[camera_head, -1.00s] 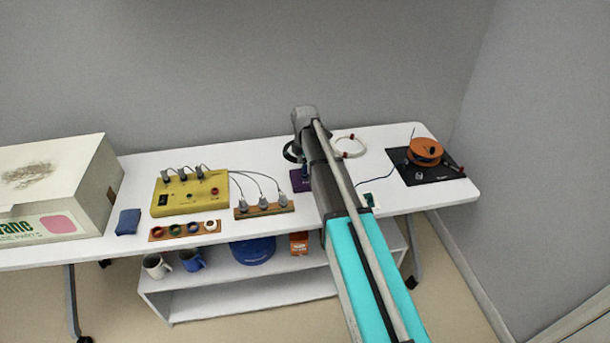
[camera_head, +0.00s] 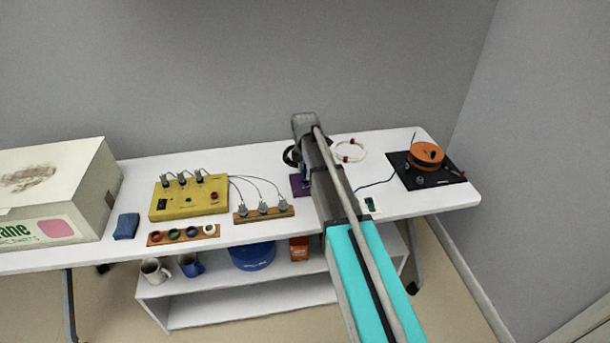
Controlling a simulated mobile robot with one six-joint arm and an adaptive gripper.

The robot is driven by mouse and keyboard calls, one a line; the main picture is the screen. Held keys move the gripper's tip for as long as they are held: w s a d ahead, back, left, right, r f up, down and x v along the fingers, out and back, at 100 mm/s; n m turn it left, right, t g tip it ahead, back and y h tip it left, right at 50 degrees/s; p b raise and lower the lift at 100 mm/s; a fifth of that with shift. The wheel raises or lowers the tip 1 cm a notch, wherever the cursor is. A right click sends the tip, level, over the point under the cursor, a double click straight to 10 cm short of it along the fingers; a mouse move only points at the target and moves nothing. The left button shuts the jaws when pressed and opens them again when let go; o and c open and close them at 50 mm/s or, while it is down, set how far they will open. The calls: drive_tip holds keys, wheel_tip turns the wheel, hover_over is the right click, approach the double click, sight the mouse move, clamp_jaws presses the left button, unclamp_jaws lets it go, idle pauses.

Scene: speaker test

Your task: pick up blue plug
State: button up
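A wooden strip (camera_head: 214,231) near the table's front edge holds a row of small round pieces: red, green, blue and white. The blue piece (camera_head: 193,232) is third from the left; at this size I cannot tell whether it is the blue plug. A thin blue cable (camera_head: 375,183) runs right of my arm, and its left end is hidden by the arm. My gripper (camera_head: 292,156) is over the middle of the table, beside a purple item (camera_head: 299,185). My arm hides most of it, so its fingers and anything between them cannot be made out.
A yellow box (camera_head: 190,200) with grey plugs is wired to a wooden strip of grey plugs (camera_head: 264,213). A blue block (camera_head: 126,226) and big carton (camera_head: 57,195) are left. An orange spool (camera_head: 426,155) on a black board stands right. Mugs (camera_head: 190,265) are on the shelf below.

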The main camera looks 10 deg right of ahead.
sight(305, 169)
clamp_jaws()
drive_tip(key=shift+r, duration=0.15)
wheel_tip(305, 169, up, 3)
drive_tip(key=p, duration=0.3)
drive_tip(key=s+r+p, duration=0.9)
drive_tip(key=s+p, duration=0.1)
drive_tip(key=s, duration=0.4)
drive_tip(key=shift+r, duration=0.4)
drive_tip(key=shift+r, duration=0.15)
drive_tip(key=shift+r+p, duration=1.8)
drive_tip(key=shift+p, duration=0.15)
drive_tip(key=shift+d, duration=0.15)
